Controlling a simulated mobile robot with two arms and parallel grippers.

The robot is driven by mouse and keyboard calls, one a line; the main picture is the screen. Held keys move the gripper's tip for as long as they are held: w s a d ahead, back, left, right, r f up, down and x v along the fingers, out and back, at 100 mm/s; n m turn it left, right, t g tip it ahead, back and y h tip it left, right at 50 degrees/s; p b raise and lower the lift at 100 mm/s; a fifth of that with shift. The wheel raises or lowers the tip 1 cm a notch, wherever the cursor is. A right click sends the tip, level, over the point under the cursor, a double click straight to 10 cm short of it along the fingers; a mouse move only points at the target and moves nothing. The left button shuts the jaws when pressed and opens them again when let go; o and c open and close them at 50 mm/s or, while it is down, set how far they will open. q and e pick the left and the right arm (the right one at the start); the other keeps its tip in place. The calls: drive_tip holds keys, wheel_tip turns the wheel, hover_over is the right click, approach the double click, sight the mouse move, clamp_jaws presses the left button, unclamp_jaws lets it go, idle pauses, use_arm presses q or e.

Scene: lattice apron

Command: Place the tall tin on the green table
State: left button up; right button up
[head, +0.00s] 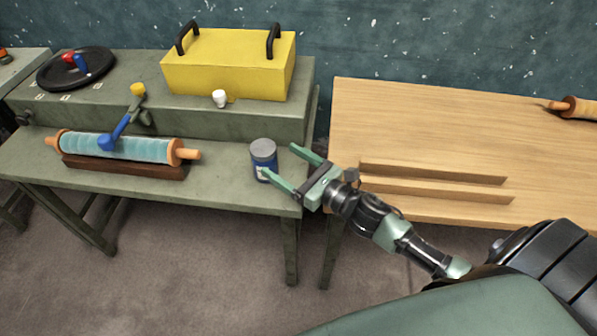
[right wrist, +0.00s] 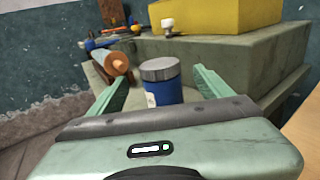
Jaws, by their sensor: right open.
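The tall tin (head: 263,160) is a blue cylinder with a grey lid and a pale label. It stands upright on the lower top of the green table (head: 225,185), near its right end. My right gripper (head: 278,160) is open and empty, reaching in from the right at the tin's side. In the right wrist view the tin (right wrist: 163,88) shows between the two open fingers, with gaps on both sides. Whether it is inside the fingertips or just beyond them is hard to tell. My left gripper is not in view.
A rolling pin (head: 120,146) on a wooden rest lies left on the green table. A yellow toolbox (head: 228,66), a white cup (head: 219,98) and a black round tray (head: 76,78) sit around the raised back shelf. A wooden table (head: 430,130) with ledges stands at right.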

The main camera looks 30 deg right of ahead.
drive_tip(key=shift+b+v, duration=0.3)
drive_tip(key=shift+v, duration=2.1)
